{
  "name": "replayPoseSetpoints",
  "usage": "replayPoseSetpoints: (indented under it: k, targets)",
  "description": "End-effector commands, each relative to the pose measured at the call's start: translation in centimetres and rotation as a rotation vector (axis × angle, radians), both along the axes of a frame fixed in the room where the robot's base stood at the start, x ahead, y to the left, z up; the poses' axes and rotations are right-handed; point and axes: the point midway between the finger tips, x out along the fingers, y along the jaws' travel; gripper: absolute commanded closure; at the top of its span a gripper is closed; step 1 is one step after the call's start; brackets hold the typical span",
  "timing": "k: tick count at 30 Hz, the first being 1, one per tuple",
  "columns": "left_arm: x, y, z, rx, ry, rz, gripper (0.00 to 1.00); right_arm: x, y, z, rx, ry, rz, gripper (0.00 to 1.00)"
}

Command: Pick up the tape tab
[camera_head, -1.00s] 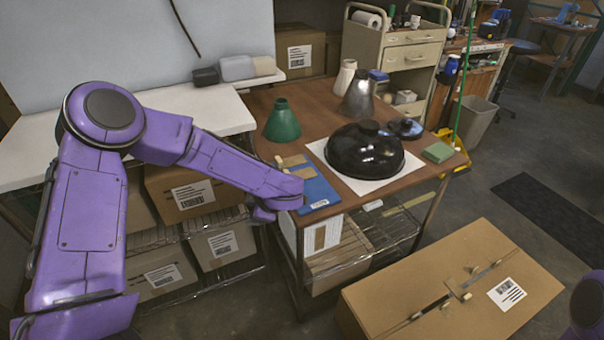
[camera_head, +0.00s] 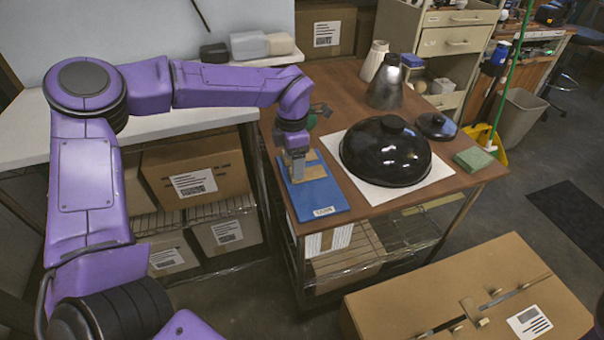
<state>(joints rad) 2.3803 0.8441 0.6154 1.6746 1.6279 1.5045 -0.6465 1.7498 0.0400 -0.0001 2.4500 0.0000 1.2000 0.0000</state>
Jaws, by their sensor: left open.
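A blue flat board (camera_head: 325,200) lies at the left front of the brown table. Tan pieces lie on it, and one tan strip (camera_head: 314,171) shows just right of my left gripper. Which piece is the tape tab I cannot tell at this size. My left gripper (camera_head: 297,176) points down over the upper part of the board, close to the tan pieces. It is open, and its fingers cover part of what lies beneath. Whether the fingertips touch anything cannot be seen. My right gripper is not in view.
A glossy black dome (camera_head: 386,150) sits on a white sheet (camera_head: 440,175) right of the board. A grey metal cone (camera_head: 385,85) and a white one (camera_head: 374,60) stand behind. A green pad (camera_head: 473,159) lies at the table's right. A large carton (camera_head: 420,290) stands in front.

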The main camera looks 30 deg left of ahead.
Motion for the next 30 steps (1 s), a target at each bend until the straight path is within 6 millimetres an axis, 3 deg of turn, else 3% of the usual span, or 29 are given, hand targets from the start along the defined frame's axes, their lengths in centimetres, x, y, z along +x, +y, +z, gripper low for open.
replayPoseSetpoints:
  k: [4, 12, 18, 30]
  targets:
    - [-0.2, -0.1, -2.5, 0.0, 0.003, 0.001, 0.29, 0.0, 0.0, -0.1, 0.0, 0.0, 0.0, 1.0]
    - [-0.2, 0.0, -2.9, 0.0, 0.0, 0.003, 0.29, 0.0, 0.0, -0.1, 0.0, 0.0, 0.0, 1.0]
    - [-0.2, 0.1, -2.9, 0.0, 0.0, 0.004, 0.89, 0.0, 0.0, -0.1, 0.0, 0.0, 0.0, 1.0]
    - [-0.2, 0.1, -2.0, 0.001, -0.002, 0.004, 0.89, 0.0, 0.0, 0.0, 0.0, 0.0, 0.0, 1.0]
